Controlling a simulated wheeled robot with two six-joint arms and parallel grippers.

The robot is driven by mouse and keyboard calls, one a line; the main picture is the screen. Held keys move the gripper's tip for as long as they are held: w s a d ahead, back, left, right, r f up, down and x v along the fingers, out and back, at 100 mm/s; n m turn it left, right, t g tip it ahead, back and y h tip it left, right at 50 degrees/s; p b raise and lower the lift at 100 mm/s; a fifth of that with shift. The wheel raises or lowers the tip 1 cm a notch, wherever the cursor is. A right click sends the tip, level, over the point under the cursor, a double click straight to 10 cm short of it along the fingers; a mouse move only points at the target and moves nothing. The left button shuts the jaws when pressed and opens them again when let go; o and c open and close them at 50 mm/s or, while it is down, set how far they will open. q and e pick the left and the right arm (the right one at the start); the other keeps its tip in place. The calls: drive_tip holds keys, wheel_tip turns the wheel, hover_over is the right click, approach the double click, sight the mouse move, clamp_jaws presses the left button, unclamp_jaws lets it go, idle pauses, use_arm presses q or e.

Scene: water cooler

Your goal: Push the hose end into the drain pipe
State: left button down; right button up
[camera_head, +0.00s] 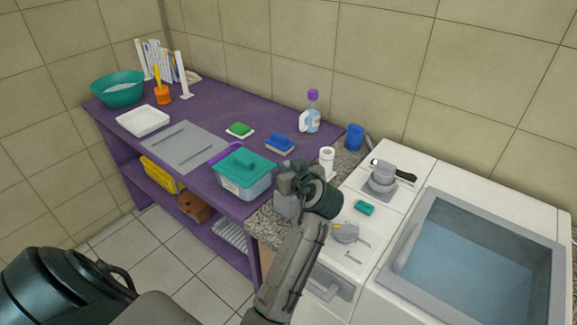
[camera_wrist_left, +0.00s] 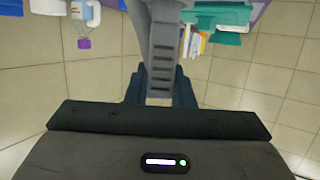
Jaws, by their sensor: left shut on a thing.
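No hose end can be made out clearly. A short white upright cylinder (camera_head: 327,158) stands just behind the gripper; I cannot tell if it is the drain pipe. My right gripper is not in view.
The purple table (camera_head: 215,105) holds a teal-lidded tub (camera_head: 246,166), sponges and a spray bottle (camera_head: 312,112). A blue cup (camera_head: 354,137) stands behind the gripper.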

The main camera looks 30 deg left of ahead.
use_arm(q)
drive_tip(key=shift+f+b, duration=0.35)
drive_tip(key=shift+f, duration=0.2)
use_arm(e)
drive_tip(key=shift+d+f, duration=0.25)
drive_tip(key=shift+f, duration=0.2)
use_arm(q)
drive_tip(key=c, duration=0.6)
unclamp_jaws()
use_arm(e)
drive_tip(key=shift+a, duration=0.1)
